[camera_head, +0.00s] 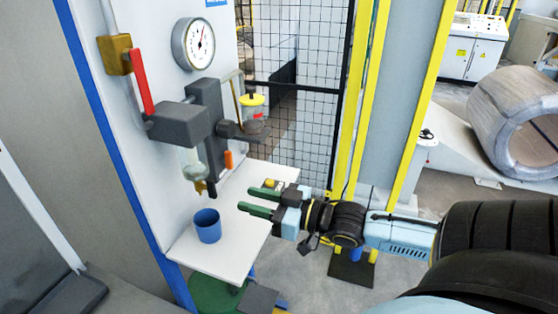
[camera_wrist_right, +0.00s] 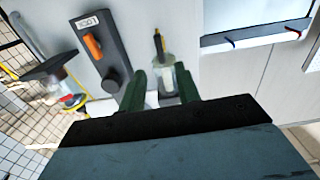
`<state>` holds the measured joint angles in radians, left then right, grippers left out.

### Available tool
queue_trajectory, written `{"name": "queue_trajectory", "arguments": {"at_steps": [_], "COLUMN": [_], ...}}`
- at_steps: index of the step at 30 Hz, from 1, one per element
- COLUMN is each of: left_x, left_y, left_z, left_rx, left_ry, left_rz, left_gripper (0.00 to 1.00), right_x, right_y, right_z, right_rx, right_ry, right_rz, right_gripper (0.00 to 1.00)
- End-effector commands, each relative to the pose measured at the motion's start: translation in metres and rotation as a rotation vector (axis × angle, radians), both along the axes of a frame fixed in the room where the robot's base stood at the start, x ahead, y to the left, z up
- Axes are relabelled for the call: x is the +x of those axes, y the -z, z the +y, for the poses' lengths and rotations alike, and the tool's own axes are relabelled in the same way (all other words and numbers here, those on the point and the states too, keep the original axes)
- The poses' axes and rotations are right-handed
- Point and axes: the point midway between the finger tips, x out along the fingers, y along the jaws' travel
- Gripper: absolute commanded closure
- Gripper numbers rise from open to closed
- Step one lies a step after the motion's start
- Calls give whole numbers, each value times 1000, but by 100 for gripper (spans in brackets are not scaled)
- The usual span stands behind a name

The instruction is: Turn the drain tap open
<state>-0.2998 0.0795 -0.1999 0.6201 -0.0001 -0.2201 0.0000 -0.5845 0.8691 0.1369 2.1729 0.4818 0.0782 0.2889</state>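The drain tap (camera_head: 201,187) is a small brass piece at the bottom of a clear bowl (camera_head: 193,163) under a grey block on the wall panel. The tap (camera_wrist_right: 158,42) and bowl (camera_wrist_right: 168,60) also show in the right wrist view, ahead of the fingers. My right gripper (camera_head: 246,199) has its two green fingers apart and empty, pointing left, to the right of the tap and clear of it. Its fingers (camera_wrist_right: 160,74) are also spread in the right wrist view. Whether the tap is open cannot be told. My left gripper is not in view.
A blue cup (camera_head: 207,230) stands on a white shelf (camera_head: 228,262) below the tap. A red lever (camera_head: 142,80), a gauge (camera_head: 194,43), an orange handle (camera_head: 229,159) and a yellow-lidded jar (camera_head: 253,108) are nearby. A mesh fence (camera_head: 300,110) stands behind.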

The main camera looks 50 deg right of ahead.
Motion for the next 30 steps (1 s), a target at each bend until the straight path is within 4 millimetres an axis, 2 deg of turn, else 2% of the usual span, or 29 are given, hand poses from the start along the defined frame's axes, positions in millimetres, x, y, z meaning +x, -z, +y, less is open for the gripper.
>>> {"name": "queue_trajectory", "arguments": {"at_steps": [6, 13, 30], "left_x": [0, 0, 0], "left_y": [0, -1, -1], "left_z": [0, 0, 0], "left_rx": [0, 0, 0], "left_ry": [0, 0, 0], "left_rz": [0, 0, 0], "left_gripper": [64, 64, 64], "right_x": [-26, -43, -48], "right_y": [1, 1, 0], "right_z": [-10, -18, -20], "right_rx": [-2, -1, -1], "right_ry": [-1, 0, 0], "right_rz": [3, 2, 0], "right_gripper": [67, 67, 67]}}
